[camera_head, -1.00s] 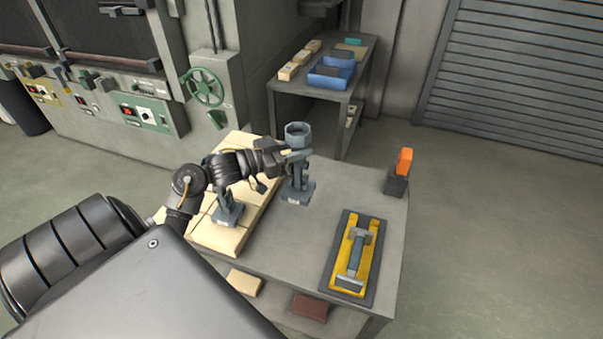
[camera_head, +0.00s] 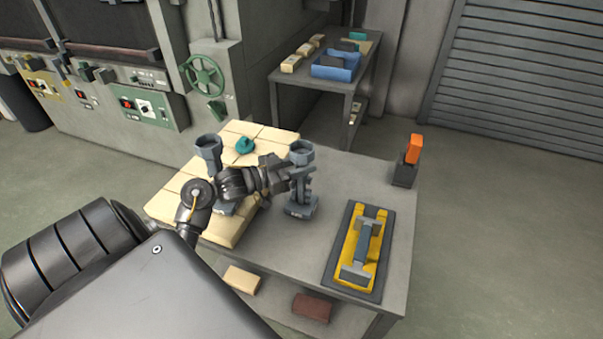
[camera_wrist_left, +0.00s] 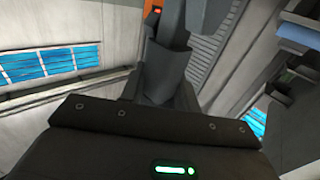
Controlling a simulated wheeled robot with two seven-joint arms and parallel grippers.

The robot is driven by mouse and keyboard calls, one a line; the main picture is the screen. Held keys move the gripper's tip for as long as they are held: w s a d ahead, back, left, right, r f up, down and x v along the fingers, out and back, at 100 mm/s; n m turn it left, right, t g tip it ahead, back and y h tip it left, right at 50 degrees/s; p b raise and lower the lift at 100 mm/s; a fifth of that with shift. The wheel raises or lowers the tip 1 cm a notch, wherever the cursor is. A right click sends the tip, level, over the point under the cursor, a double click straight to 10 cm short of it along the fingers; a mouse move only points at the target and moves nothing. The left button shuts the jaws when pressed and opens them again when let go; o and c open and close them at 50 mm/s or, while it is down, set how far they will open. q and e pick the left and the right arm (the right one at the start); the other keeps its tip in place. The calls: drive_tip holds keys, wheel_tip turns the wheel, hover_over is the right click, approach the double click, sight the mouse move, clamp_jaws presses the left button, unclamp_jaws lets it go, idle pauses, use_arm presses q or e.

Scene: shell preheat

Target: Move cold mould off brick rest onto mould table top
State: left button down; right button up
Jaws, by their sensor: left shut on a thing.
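A grey mould (camera_head: 302,186) with an open cup on top and a flat labelled base stands upright at the middle of the mould table (camera_head: 335,181), just right of the bricks. My left gripper (camera_head: 295,177) is shut on its stem, below the cup. The base is over the bare table top; I cannot tell whether it touches. A second grey mould (camera_head: 208,148) stands on the brick rest (camera_head: 185,208), partly hidden behind my left arm. In the left wrist view a grey upright form fills the upper middle. My right gripper is not in view.
A teal knob-like piece (camera_head: 245,146) lies on the bricks. A yellow and grey tool on a dark mat (camera_head: 345,283) lies at the front right. An orange item in a dark holder (camera_head: 405,172) stands at the right edge. Bare table lies between them.

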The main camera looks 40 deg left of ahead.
use_arm(q)
drive_tip(key=shift+f, duration=0.75)
drive_tip(key=shift+w+r, duration=0.1)
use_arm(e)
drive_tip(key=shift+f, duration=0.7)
use_arm(q)
drive_tip(key=c, duration=1)
unclamp_jaws()
drive_tip(key=shift+c, duration=0.2)
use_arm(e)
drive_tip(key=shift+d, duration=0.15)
